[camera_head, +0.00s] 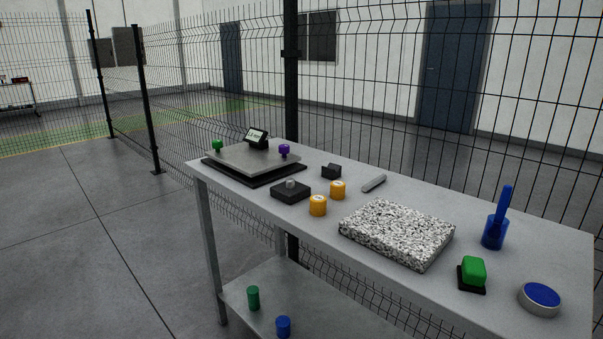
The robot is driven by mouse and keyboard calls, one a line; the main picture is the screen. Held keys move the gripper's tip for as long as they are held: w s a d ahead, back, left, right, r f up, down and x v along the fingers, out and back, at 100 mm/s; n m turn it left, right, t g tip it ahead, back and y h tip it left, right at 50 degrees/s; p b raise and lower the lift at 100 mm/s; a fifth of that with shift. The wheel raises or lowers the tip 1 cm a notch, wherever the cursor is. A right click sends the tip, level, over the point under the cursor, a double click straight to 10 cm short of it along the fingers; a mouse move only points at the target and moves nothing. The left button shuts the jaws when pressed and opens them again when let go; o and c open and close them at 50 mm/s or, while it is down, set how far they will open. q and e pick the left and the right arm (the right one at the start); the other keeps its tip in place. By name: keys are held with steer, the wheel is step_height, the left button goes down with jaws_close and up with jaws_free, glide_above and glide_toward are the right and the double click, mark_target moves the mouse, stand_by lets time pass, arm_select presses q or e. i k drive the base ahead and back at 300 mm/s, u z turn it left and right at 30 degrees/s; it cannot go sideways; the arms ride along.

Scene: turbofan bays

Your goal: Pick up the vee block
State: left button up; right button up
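A small dark block with what looks like a notch in its top, which I take to be the vee block (331,172), sits near the far edge of the grey table (520,235). It stands right of the scale and behind the yellow cylinders. A larger, flatter dark block (284,194) with a grey round piece on top sits in front of it to the left. Neither of my grippers is in view.
Around it are a scale (255,173), two yellow cylinders (318,206), a grey rod (374,183) and a speckled slab (398,233). A blue cup (494,234), green-topped block (473,271) and round blue-topped dish (540,298) stand right. Mesh fence (420,100) runs behind.

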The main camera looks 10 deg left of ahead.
mark_target(332, 172)
steer(key=u, duration=1.65)
steer(key=i, duration=2.95)
steer(key=z, duration=3.65)
